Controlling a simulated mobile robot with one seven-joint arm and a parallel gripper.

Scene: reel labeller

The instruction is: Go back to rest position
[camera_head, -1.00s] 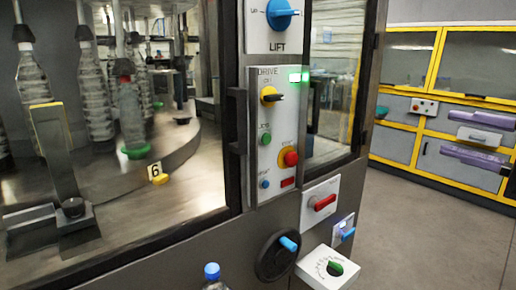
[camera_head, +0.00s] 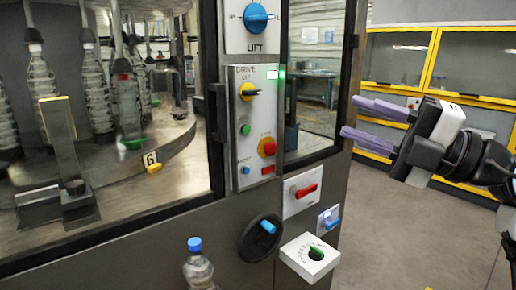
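My gripper (camera_head: 366,122) is at the right of the head view, with two purple fingers pointing left. The fingers are spread apart with a gap between them, and nothing is held. It is to the right of the machine's control panel (camera_head: 257,165), in front of the yellow-framed cabinets, and appears clear of the machine. A green lamp by the panel is lit.
A clear bottle with a blue cap (camera_head: 199,268) stands at the front. Below the panel are a red handle (camera_head: 305,191), a black handwheel (camera_head: 261,239) and a white dial box (camera_head: 311,257). Bottles hang behind the machine's window. Grey floor (camera_head: 385,235) is open at the right.

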